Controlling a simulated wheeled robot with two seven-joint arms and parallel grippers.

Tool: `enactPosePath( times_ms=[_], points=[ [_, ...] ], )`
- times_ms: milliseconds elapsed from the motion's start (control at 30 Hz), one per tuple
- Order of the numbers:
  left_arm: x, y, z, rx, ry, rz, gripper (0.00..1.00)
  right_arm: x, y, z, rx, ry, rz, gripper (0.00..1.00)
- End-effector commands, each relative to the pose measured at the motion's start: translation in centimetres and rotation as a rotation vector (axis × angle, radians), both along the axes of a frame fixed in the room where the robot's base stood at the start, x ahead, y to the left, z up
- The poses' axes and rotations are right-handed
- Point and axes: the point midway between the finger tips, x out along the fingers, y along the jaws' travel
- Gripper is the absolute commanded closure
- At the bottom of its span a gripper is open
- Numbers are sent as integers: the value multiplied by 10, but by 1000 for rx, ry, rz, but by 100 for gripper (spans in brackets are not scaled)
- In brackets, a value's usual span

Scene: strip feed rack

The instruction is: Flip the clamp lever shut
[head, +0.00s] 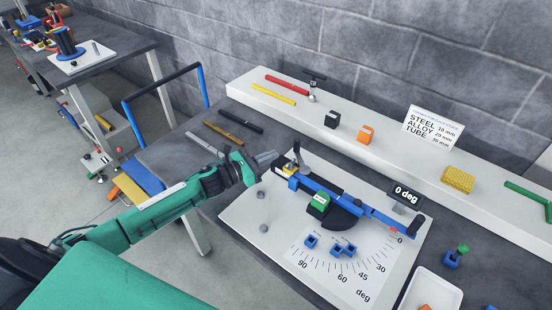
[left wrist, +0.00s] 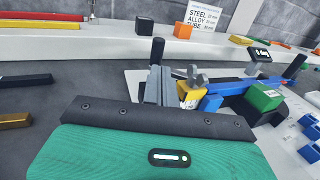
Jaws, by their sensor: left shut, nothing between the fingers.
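The bending fixture has a long blue bar (head: 350,208) over a white board with a degree scale. At its left end is a yellow clamp block (head: 290,168), which also shows in the left wrist view (left wrist: 190,96). A black lever (head: 296,147) stands up there beside a grey metal piece (head: 301,159); the lever also shows in the left wrist view (left wrist: 157,50), just past my fingertips. My left gripper (head: 268,158) is shut and empty, just left of the clamp. Its grey fingers show in the left wrist view (left wrist: 158,86). I cannot tell whether they touch the lever. My right gripper is not in view.
A green block (head: 319,203) sits on the fixture, and a display (head: 406,194) reads 0 deg. Small blue parts (head: 343,250) lie on the board. Dark and brown bars (head: 222,131) lie behind my arm. A white shelf (head: 390,153) runs along the wall.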

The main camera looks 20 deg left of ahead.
Motion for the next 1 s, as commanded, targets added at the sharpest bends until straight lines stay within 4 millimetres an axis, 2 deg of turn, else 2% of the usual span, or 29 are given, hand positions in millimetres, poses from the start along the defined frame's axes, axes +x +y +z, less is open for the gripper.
enactPosePath(
  times_ms=[67, 233, 333, 633, 1000],
  points=[
    [-9, 6, -3, 2, 2, 0, 100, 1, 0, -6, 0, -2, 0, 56],
    [-29, 20, -4, 3, 2, -1, 100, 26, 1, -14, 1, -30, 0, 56],
    [-41, 29, -4, 2, 2, 0, 100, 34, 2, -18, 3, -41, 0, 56],
    [-63, 45, -2, 1, 1, 0, 100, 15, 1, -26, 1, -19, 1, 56],
    [-66, 47, 0, 1, -1, -1, 100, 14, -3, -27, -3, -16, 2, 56]
  ],
)
